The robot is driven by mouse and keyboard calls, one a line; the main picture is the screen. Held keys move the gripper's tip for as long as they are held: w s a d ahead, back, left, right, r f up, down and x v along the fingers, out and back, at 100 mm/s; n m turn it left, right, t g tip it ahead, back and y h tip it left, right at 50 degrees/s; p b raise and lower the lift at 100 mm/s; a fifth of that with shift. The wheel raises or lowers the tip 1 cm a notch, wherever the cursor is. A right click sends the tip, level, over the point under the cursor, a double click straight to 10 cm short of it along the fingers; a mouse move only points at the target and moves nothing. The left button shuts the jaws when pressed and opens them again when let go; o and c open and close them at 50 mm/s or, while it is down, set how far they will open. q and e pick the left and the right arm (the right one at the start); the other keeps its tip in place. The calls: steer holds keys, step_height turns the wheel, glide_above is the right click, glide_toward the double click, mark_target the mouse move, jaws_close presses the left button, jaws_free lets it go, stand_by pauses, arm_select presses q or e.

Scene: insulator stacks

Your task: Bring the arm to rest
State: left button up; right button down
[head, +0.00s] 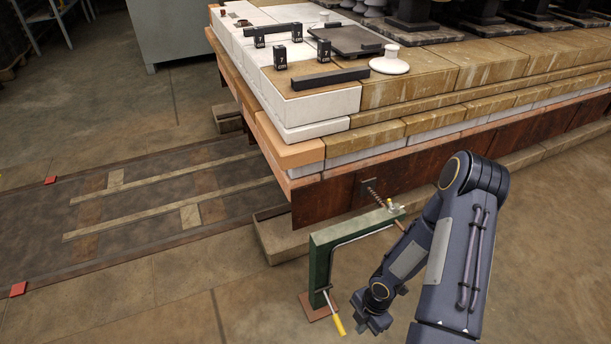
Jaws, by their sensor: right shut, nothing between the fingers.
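My right arm (455,250) comes in from the lower right and bends down in front of the layered platform. My right gripper (371,322) is low, near the bottom edge of the head view, shut and empty. It hangs just right of a green stand (317,262) with a yellow-handled lever (336,319), apart from the platform. Its fingers are small and dark and partly hard to make out. My left gripper is not in view.
The layered brick platform (415,129) carries a dark plate (345,40), dark bars (330,79), small black number blocks (280,57) and a white insulator piece (390,61). Floor rails (170,207) lie to the left, with red markers (18,289). The front floor is open.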

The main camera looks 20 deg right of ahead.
steer(key=w+d+r+m+t+h, duration=0.15)
steer(key=r+m, duration=0.35)
steer(key=r, duration=0.5)
steer(key=w+d+r+m+t+h, duration=0.15)
steer(key=r+m, duration=0.35)
steer(key=r, duration=0.5)
steer(key=s+a+r+m+t+y, duration=0.2)
steer(key=s+a+r+m, duration=0.35)
steer(key=r, duration=0.35)
steer(key=s+a+r+m+t+y, duration=0.2)
steer(key=s+a+r+m+y, duration=0.15)
steer(key=r+m, duration=0.35)
step_height(320, 180, up, 33)
steer(key=a+p, duration=0.1)
steer(key=p, duration=3.1)
steer(key=shift+s+r+n+g+h, duration=0.15)
steer(key=shift+s+n+g+h, duration=0.2)
steer(key=shift+s+h, duration=0.1)
